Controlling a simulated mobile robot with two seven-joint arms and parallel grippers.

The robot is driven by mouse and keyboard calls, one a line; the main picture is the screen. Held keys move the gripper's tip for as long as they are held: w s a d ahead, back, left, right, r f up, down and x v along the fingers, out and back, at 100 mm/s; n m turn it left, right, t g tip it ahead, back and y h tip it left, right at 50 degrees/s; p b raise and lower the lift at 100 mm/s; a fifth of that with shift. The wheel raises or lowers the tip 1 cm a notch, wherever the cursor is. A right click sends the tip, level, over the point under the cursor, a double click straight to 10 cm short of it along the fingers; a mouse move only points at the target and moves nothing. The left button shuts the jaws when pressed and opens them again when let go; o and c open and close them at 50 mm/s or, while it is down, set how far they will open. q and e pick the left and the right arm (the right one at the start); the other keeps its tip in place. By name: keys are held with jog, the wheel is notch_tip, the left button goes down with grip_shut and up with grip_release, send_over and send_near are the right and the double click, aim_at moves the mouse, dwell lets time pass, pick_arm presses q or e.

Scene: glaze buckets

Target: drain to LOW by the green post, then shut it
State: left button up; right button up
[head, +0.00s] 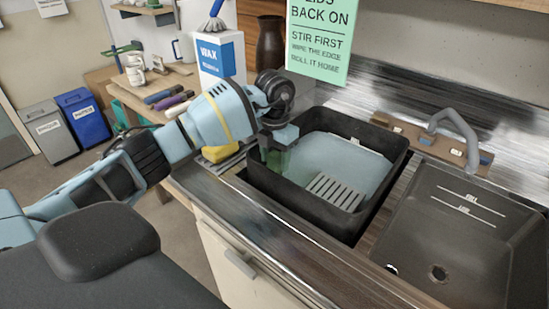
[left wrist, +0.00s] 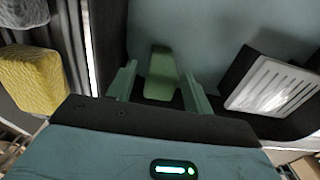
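A black tub (head: 262,180) set in the counter holds pale blue liquid (head: 335,158). A small white mark (head: 366,146) shows on its far wall, too small to read. The green post (left wrist: 161,74) stands between the two fingers of my left gripper (head: 277,150) in the left wrist view, with a gap on each side. The gripper is open around it, at the tub's left end. In the head view the gripper mostly hides the post. My right gripper is in neither view.
A light slatted grate (head: 335,190) lies in the tub. A dark sink (head: 450,240) with two white lines and a grey tap (head: 455,125) is to the right. A yellow sponge (head: 220,152) sits left of the tub; a WAX box (head: 215,55) stands behind.

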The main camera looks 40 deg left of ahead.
pick_arm(q)
jog(key=shift+f, duration=0.1)
jog(key=shift+r, duration=3.95)
